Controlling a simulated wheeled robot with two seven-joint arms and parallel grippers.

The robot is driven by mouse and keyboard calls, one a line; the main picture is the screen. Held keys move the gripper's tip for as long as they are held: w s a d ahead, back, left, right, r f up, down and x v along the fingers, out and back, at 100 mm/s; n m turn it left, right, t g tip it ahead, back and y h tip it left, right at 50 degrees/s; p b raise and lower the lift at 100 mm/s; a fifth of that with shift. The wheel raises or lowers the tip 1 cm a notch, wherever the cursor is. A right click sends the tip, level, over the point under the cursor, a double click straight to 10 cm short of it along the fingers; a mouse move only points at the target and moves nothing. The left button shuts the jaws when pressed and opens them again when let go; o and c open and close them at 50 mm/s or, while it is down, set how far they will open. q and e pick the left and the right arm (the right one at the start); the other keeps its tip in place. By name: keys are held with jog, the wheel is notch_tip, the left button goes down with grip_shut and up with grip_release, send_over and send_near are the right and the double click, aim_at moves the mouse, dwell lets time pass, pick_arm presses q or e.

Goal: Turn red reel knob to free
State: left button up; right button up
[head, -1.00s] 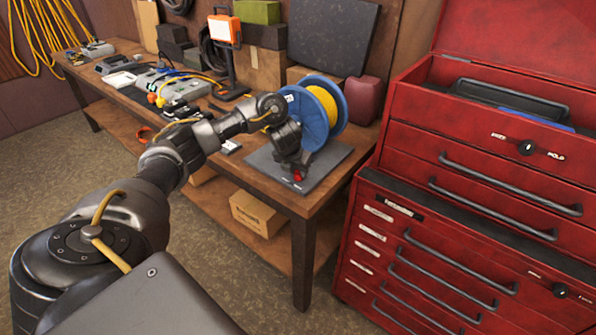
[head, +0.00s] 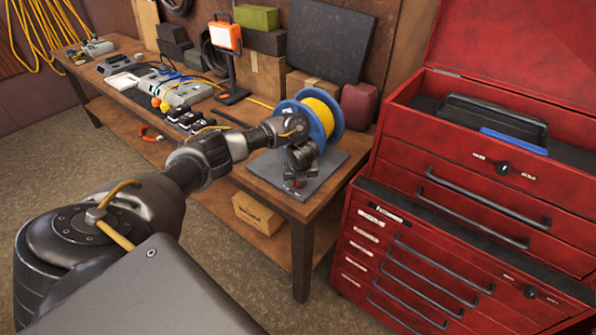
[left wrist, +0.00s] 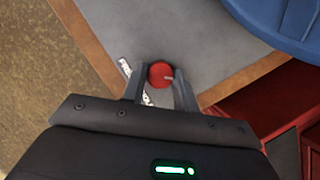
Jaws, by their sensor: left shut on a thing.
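The red reel knob (left wrist: 160,74) is on the dark grey base plate (head: 333,162) at the front of the bench end. In the left wrist view it sits between the two fingers of my left gripper (left wrist: 160,88), which is shut on it. In the head view my left gripper (head: 297,181) points down at the plate and mostly hides the knob. The blue reel (head: 322,128) with yellow cord (head: 317,106) stands on the plate just behind the gripper. A white label with dark marks (left wrist: 135,82) lies beside the knob, partly hidden by a finger.
The wooden bench (head: 322,203) runs to the back left, with power strips (head: 185,92) and an orange work light (head: 227,37) on it. A red tool chest (head: 440,215) stands close on the right. A cardboard box (head: 258,213) is on the lower shelf.

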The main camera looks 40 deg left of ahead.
pick_arm(q)
jog(key=n+p, duration=0.1)
jog(key=n+g+p, duration=0.1)
jog(key=shift+w+r+n+p, duration=0.1)
jog(key=shift+r+n+p, duration=0.15)
jog(key=shift+n+p, duration=0.15)
jog(key=shift+d+f+n+g+y+p, duration=0.1)
jog(key=shift+n+g+y+p, duration=0.3)
jog(key=shift+n, duration=0.4)
jog(key=shift+w+f+n+g+p, duration=0.1)
jog(key=shift+n+g+p, duration=0.3)
jog(key=shift+n, duration=1.5)
jog(key=shift+f+g+p, duration=0.1)
jog(key=shift+g+p, duration=0.2)
jog(key=o, duration=1)
jog(key=shift+c, duration=0.2)
